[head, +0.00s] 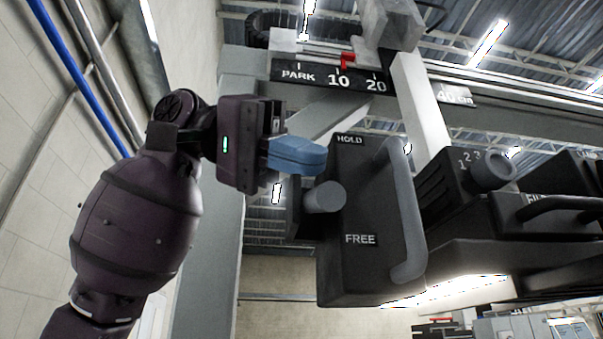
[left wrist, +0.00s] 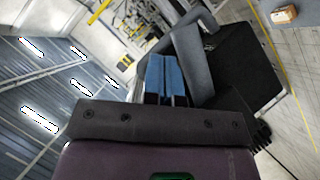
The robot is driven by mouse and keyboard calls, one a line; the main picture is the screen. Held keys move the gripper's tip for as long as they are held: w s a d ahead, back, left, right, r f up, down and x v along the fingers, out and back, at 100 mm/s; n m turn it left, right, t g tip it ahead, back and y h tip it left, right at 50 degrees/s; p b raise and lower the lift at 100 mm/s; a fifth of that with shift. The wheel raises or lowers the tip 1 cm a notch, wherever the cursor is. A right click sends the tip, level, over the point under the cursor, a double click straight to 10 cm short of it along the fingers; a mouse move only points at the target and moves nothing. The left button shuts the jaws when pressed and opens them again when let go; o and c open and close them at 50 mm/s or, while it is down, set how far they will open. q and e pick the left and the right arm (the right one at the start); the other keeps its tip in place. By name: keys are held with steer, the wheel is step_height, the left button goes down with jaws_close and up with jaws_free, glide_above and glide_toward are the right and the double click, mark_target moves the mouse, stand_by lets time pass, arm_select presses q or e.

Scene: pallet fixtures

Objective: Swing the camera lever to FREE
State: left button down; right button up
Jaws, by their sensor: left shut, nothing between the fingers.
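The dark camera box (head: 345,275) hangs under the beam, with HOLD printed near its top and FREE lower down. A short grey round lever stub (head: 324,197) sticks out of its left side, between the two labels. I cannot tell exactly which label it points at. My left gripper (head: 300,154) is shut and empty, its blue fingertips above and a little left of the stub, near HOLD. They look apart from the stub. In the left wrist view the blue fingers (left wrist: 166,78) are together, beside a grey bar and the dark box (left wrist: 245,75). My right gripper is not in view.
A long grey handle (head: 404,215) runs down the box's right side. A numbered dial knob (head: 493,170) and another dark unit (head: 550,225) stand further right. Above is a scale (head: 330,78) marked PARK, 10, 20 with a red pointer (head: 346,61). Below the box is open space.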

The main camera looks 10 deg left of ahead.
mark_target(313, 192)
arm_select(q)
steer(key=shift+w+a+f+m+t+y+p, duration=0.15)
steer(key=shift+f+m, duration=0.1)
steer(key=shift+f, duration=0.5)
steer(key=shift+s+d+f+m+t+y+p, duration=0.15)
steer(key=shift+f+m, duration=0.1)
steer(key=shift+f, duration=0.5)
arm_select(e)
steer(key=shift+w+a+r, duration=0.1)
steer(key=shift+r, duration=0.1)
arm_select(q)
steer(key=shift+w+a, duration=0.1)
steer(key=shift+w, duration=0.05)
